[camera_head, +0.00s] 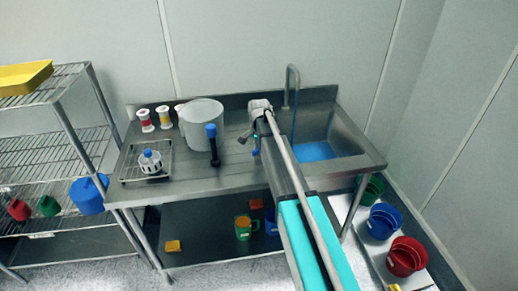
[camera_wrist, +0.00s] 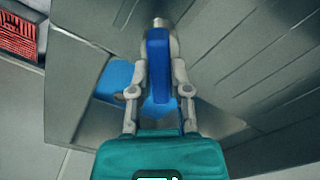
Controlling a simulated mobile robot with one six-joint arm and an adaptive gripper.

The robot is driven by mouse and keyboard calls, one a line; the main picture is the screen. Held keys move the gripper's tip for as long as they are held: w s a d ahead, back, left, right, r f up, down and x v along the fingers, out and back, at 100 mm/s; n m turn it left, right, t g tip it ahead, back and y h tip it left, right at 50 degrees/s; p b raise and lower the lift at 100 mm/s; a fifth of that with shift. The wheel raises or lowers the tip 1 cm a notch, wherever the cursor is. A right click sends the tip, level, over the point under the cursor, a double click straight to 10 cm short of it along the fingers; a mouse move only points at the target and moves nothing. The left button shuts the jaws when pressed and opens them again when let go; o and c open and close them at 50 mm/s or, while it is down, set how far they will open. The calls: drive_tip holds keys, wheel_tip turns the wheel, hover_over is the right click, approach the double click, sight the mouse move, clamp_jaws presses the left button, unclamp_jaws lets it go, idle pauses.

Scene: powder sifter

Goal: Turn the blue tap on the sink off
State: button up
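The blue tap handle (camera_wrist: 158,68) stands upright between the two fingers of my gripper (camera_wrist: 160,75) in the wrist view. The fingers lean inward and appear to press on its two sides. A pale metal stub (camera_wrist: 160,23) shows at the handle's far end. In the head view my gripper (camera_head: 259,104) is at the back of the sink (camera_head: 345,127), left of the tall curved spout (camera_head: 292,75). My arm and gripper hide the handle there. A thin bluish stream hangs below the spout, and blue water (camera_head: 314,151) lies in the basin.
A white jug (camera_head: 202,125), a dark blue-capped tool (camera_head: 212,147), red-and-white containers (camera_head: 146,120) and a wire rack (camera_head: 131,172) stand on the counter to the left. A wire shelf is at far left. Coloured buckets (camera_head: 405,257) stand on the floor at right.

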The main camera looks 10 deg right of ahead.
clamp_jaws()
drive_tip(key=shift+n, duration=0.4)
drive_tip(key=n, duration=0.9)
drive_tip(key=shift+n, duration=0.4)
drive_tip(key=o, duration=0.7)
unclamp_jaws()
drive_tip(key=shift+o, duration=0.2)
drive_tip(key=shift+m, duration=0.3)
